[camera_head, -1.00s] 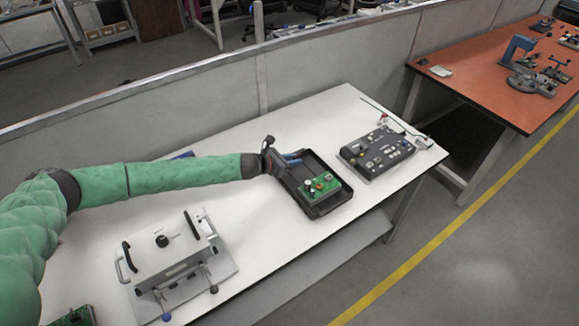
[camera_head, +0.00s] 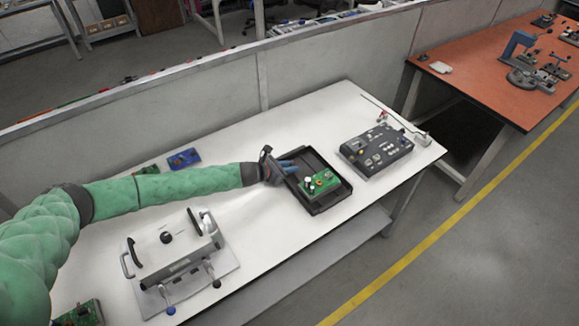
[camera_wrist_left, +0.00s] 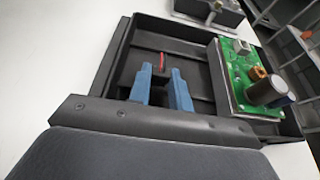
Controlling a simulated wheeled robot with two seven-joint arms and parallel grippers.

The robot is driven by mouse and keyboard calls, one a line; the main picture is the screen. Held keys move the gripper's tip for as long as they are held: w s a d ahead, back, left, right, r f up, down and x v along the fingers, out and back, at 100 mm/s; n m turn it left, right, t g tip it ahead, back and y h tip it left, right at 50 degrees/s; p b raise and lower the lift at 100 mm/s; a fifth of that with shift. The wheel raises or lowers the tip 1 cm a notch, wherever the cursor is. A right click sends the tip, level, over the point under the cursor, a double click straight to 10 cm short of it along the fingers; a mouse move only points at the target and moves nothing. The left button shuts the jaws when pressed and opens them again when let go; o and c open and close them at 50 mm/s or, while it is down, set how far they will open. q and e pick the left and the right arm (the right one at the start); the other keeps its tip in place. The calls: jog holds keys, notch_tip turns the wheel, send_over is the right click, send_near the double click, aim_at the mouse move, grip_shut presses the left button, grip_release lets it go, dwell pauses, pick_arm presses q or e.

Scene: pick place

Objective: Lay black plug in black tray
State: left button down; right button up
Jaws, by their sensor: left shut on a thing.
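The black tray (camera_head: 338,198) lies on the white table and also shows in the left wrist view (camera_wrist_left: 112,58). My left gripper (camera_head: 290,170) reaches over the tray's left side. In the left wrist view its blue fingertips (camera_wrist_left: 162,88) are over the empty part of the tray, left of a green circuit board. The fingers are shut on a dark thing, likely the black plug; its outline is hard to tell from the tray. A thin red piece (camera_wrist_left: 162,62) shows just beyond the fingertips. I cannot tell whether the plug touches the tray floor. My right gripper is not in view.
The green circuit board (camera_head: 320,182) with tall parts takes up the tray's right part. A dark device (camera_head: 376,150) stands to the right. A grey fixture (camera_head: 175,248) with handles stands front left. Blue (camera_head: 184,158) and green items lie behind my arm.

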pick_arm(q)
jog(key=shift+f, duration=0.15)
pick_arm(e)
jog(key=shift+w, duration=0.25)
pick_arm(q)
jog(key=c, duration=1.3)
grip_release()
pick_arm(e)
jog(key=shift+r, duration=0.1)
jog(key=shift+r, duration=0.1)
pick_arm(q)
jog(key=shift+s+a+r, duration=0.25)
jog(key=shift+a, duration=0.2)
jog(key=b+v, duration=0.2)
jog(key=v, duration=0.3)
jog(key=shift+f, duration=0.1)
jog(key=b+v, duration=0.1)
jog(key=v, duration=0.3)
jog(key=shift+s+a, duration=0.15)
jog(key=shift+s, duration=0.05)
jog(key=shift+s+a+r+b, duration=0.4)
jog(key=shift+a+r, duration=0.1)
jog(key=shift+r, duration=0.1)
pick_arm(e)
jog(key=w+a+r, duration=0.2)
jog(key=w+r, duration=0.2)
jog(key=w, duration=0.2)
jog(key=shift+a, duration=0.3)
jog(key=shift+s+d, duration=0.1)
